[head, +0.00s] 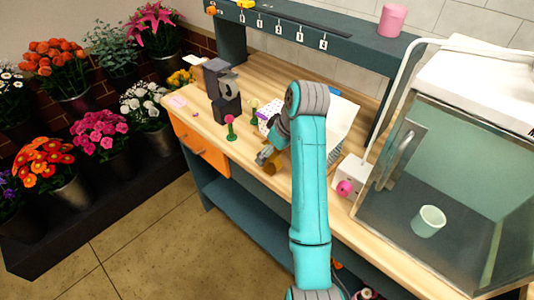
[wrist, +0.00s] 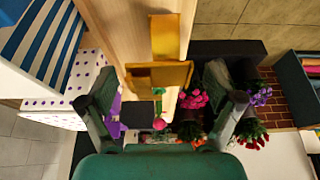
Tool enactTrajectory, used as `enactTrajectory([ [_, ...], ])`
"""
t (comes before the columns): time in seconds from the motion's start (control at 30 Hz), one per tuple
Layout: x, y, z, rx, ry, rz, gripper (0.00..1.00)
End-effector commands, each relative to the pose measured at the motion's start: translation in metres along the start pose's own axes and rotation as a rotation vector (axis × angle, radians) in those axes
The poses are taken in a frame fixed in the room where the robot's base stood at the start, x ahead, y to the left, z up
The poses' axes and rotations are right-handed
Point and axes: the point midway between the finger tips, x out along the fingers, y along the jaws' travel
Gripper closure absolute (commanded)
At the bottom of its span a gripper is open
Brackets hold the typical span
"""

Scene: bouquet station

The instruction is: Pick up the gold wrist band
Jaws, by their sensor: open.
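The gold wrist band (head: 273,163) lies on the wooden bench top near its front edge, partly hidden by my gripper and arm in the head view. In the wrist view the gold wrist band (wrist: 160,76) shows as a tan-gold piece with a brighter gold piece (wrist: 165,37) beyond it. My gripper (head: 264,155) is close beside the band in the head view. In the wrist view my gripper (wrist: 164,108) is open, with one finger to each side and the band's near piece ahead between them. I cannot tell whether either finger touches it.
A pink-topped green stand (head: 231,128) is to the left, and a purple-dotted white box (wrist: 75,92) is close to the left finger. A blue-striped box (wrist: 38,42) is beyond it. A glass-fronted cabinet (head: 440,190) is at the right. Potted flowers (head: 98,130) stand left of the bench.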

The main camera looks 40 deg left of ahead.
Motion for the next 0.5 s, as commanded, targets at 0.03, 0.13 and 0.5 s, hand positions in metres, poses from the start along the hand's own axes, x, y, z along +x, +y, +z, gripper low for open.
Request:
enactTrajectory([
  [0.03, 0.0043, -0.0011, 0.0032, 0.0, 0.0, 0.0, 0.09],
  [0.13, 0.0073, -0.002, 0.005, -0.001, 0.0, 0.0, 0.09],
  [0.5, 0.0069, -0.0019, 0.0045, -0.001, 0.0, 0.0, 0.62],
])
